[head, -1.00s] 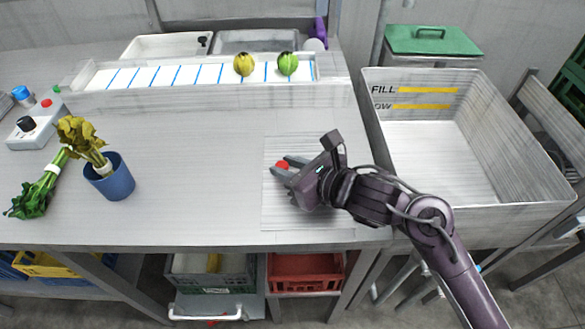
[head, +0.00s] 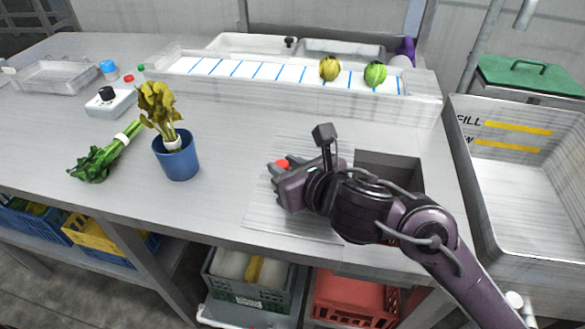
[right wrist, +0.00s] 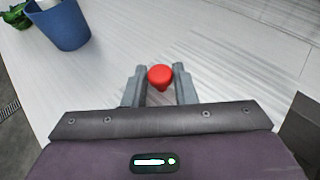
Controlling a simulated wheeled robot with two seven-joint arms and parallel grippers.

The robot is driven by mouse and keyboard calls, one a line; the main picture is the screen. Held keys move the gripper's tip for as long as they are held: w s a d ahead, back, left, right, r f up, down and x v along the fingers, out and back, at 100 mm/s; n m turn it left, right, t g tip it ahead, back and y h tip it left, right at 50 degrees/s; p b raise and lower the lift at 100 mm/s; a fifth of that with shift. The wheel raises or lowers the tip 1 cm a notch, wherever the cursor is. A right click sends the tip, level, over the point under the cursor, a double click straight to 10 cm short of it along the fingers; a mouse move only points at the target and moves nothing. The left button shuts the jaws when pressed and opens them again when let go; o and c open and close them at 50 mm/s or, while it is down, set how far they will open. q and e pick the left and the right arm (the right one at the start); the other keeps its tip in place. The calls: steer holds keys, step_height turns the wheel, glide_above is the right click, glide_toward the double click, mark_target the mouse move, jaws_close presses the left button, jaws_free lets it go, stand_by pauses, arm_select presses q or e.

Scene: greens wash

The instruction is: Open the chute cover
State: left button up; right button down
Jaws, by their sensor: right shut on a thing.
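The chute cover (head: 268,215) is a flat pale metal plate on the worktop with a red knob (head: 282,163). My right gripper (head: 280,172) is shut on the red knob; the knob (right wrist: 160,76) sits between the two grey fingers in the right wrist view. The plate lies to the left of a dark square chute opening (head: 400,168) in the worktop. My right arm hides part of the opening and part of the plate. My left gripper is not in view.
A blue pot (head: 177,158) with yellowed greens stands left of the cover, beside a green bunch (head: 97,162). A white trough (head: 290,95) with two round vegetables runs along the back. A large grey bin (head: 530,190) stands at the right.

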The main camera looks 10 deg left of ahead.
steer(key=c, duration=1.2)
jaws_free()
steer(key=shift+s+d+r, duration=0.15)
steer(key=shift+d, duration=0.1)
steer(key=p+v, duration=0.1)
steer(key=v, duration=0.5)
steer(key=shift+s+d+p, duration=0.1)
steer(key=shift+d+p, duration=0.05)
steer(key=shift+p, duration=0.25)
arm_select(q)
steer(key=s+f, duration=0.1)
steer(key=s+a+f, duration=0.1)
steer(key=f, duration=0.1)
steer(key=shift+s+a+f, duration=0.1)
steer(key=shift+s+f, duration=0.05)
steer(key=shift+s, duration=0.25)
arm_select(e)
steer(key=shift+s+d+r, duration=0.1)
steer(key=shift+s+d, duration=0.15)
steer(key=shift+s, duration=0.1)
